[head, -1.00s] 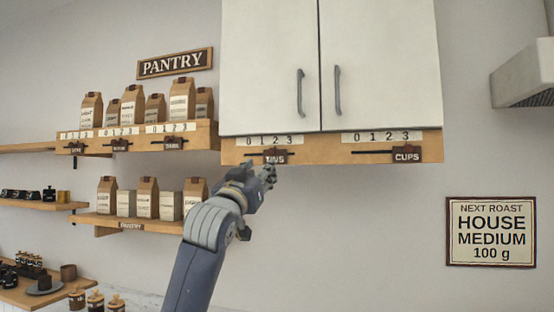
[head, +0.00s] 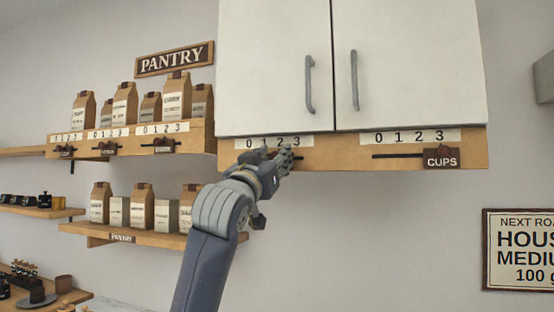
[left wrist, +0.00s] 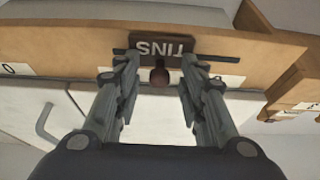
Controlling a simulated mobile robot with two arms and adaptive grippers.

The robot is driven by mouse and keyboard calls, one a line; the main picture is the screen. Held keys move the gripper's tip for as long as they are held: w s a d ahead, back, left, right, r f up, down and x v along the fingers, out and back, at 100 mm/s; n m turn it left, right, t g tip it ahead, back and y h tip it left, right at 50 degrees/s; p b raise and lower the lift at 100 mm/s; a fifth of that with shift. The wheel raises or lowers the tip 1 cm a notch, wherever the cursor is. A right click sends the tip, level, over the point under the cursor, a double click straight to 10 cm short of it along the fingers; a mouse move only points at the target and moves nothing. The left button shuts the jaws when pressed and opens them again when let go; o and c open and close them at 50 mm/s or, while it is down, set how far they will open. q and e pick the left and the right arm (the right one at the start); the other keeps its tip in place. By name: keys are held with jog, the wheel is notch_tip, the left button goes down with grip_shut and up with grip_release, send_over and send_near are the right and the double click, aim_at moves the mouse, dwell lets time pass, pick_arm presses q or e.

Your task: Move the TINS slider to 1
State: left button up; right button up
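The TINS slider (left wrist: 160,44) is a dark brown plate with a round knob (left wrist: 159,78), on the wooden rail (head: 340,156) under the white cabinet. In the left wrist view it appears upside down. My left gripper (left wrist: 161,64) is open, one finger on each side of the knob, with gaps visible. In the head view my left gripper (head: 284,158) covers the slider, so its exact place on the scale is hidden. The TINS scale (head: 274,143), marked 0 to 3, is partly covered. My right gripper is not in view.
The CUPS slider (head: 441,158) sits at the right end of its slot, on the same rail. The cabinet (head: 275,70) is closed above. Pantry shelves with bags and sliders (head: 165,146) stand to the left.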

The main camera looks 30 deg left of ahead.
pick_arm(q)
jog(key=shift+s+d+r, duration=0.1)
jog(key=shift+s, duration=0.1)
jog(key=c, duration=0.8)
grip_shut()
jog(key=shift+a, duration=0.2)
jog(key=a, duration=0.2)
jog(key=s+a, duration=0.1)
jog(key=shift+a, duration=0.4)
jog(key=o, duration=0.8)
grip_release()
jog(key=shift+w+d, duration=0.1)
jog(key=shift+w, duration=0.05)
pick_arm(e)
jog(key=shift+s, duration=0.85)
